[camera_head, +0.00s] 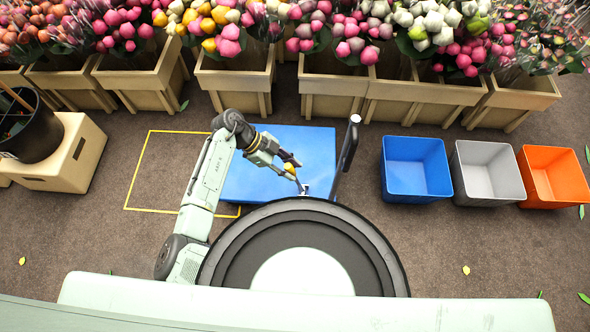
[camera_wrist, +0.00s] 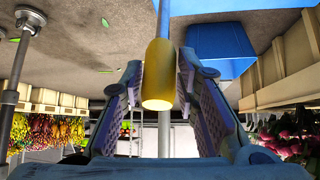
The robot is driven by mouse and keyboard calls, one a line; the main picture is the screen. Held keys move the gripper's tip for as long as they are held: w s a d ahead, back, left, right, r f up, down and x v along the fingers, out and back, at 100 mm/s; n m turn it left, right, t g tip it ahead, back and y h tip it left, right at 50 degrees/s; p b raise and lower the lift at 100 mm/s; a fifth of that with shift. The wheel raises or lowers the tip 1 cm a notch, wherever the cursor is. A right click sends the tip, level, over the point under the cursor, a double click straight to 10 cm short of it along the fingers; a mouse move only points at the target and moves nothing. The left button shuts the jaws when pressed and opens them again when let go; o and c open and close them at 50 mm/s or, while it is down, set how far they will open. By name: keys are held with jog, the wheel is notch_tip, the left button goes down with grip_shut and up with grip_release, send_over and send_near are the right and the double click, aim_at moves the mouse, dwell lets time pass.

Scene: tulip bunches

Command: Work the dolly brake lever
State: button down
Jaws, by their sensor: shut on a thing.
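The blue dolly (camera_head: 240,180) lies on the floor in front of the flower crates, with a dark upright handle (camera_head: 347,148) at its right side. The brake lever's yellow grip (camera_wrist: 158,75) is between the two finger pads of my gripper (camera_wrist: 160,85) in the wrist view. In the head view, my gripper (camera_head: 291,165) is over the dolly's right part, shut on the brake lever. The lever's foot (camera_head: 304,189) shows small near the dolly's front right. My round base hides part of the dolly's front edge.
A yellow outline (camera_head: 142,172) marks floor at the dolly's left. Blue (camera_head: 415,170), grey (camera_head: 487,172) and orange (camera_head: 553,175) bins stand at right. Wooden crates (camera_head: 332,88) of tulips line the back. A black bucket (camera_head: 30,130) sits on a beige box at left.

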jog(key=shift+s+a+f+b, duration=0.1)
jog(key=shift+a+f+b, duration=0.25)
jog(key=shift+a, duration=0.4)
jog(key=shift+s+a+f+b, duration=0.1)
jog(key=shift+a+f+b, duration=0.25)
jog(key=shift+a, duration=0.4)
jog(key=c, duration=1.2)
grip_release()
jog(key=shift+w, duration=0.1)
jog(key=shift+c, duration=0.2)
jog(key=shift+r, duration=0.15)
jog(key=v, duration=1.1)
jog(key=shift+a+r, duration=0.25)
jog(key=shift+r, duration=0.05)
jog(key=shift+w, duration=0.1)
